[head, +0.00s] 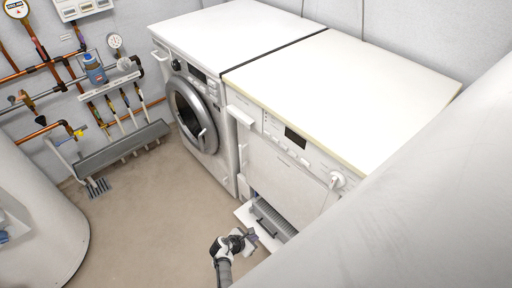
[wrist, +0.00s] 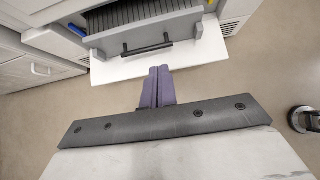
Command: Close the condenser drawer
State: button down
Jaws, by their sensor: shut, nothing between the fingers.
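The condenser drawer (wrist: 188,48) is a light grey drawer with a dark handle (wrist: 147,46) and a dark ribbed top. It sticks out at the bottom of the right-hand machine; the head view shows it (head: 274,222) low at the machine's front. A white flap (wrist: 105,72) lies folded down beneath it. My gripper (wrist: 158,72) is shut and empty, its purple fingers pressed together over the flap's front edge, short of the handle. In the head view my gripper (head: 254,238) is just in front of the drawer. Whether it touches anything cannot be told.
The right-hand dryer (head: 290,165) stands beside a washing machine (head: 200,110) with a round door. Pipes and a grey trough (head: 125,147) line the left wall. A large white cylinder (head: 35,215) stands at left. Open floor (head: 150,215) lies before the machines.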

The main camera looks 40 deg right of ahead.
jog(key=shift+d+r+b+x, duration=0.35)
jog(key=shift+b+x, duration=1.2)
jog(key=shift+x, duration=0.45)
jog(key=shift+d+r+b+x, duration=0.3)
jog(key=shift+b+x, duration=1.3)
jog(key=shift+x, duration=0.4)
jog(key=shift+d+r+b+x, duration=0.35)
jog(key=shift+b+x, duration=1.2)
jog(key=shift+x, duration=0.45)
jog(key=shift+w, duration=0.1)
jog(key=d, duration=0.2)
jog(key=d+b, duration=0.1)
jog(key=d, duration=0.1)
jog(key=d+b, duration=0.1)
jog(key=d, duration=0.1)
jog(key=shift+w+d, duration=0.25)
jog(key=shift+d, duration=0.1)
